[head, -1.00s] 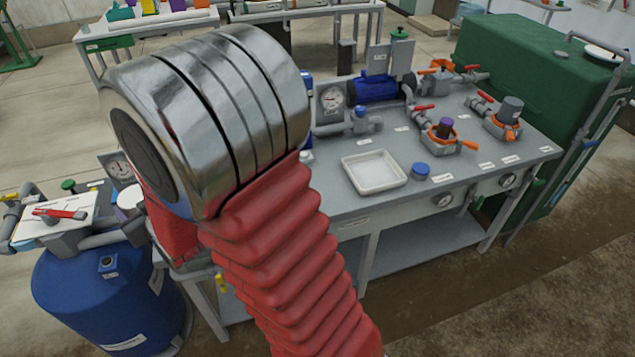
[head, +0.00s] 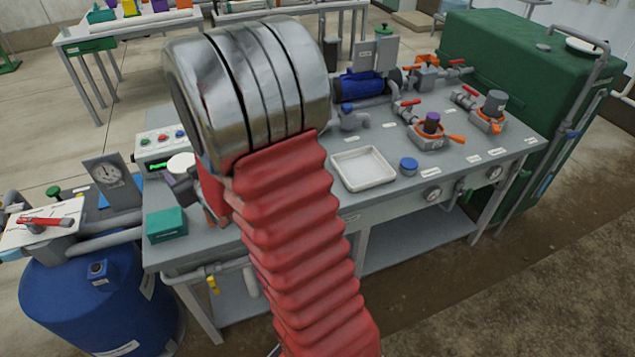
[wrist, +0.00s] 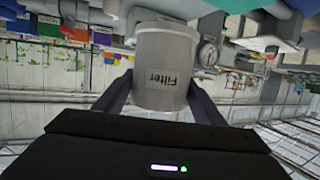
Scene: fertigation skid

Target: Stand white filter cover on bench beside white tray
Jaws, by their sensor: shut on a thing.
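My gripper (wrist: 160,98) is shut on the white filter cover (wrist: 166,60), a pale cylinder with the word "Filter" on its side, in the wrist view. In the head view the cover shows as a white round top (head: 182,162) beside my dark gripper (head: 182,186), over the left part of the bench. My red-sleeved arm hides part of the gripper. I cannot tell how high the cover is above the bench. The white tray (head: 363,168) lies empty on the grey bench (head: 310,205), to the right of my arm and apart from the cover.
A blue cap (head: 408,166) sits just right of the tray. A teal box (head: 166,224), a control box (head: 160,146) and a gauge (head: 105,182) stand around the gripper. Valves and filter housings (head: 432,130) fill the back right. Some bare bench lies around the tray.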

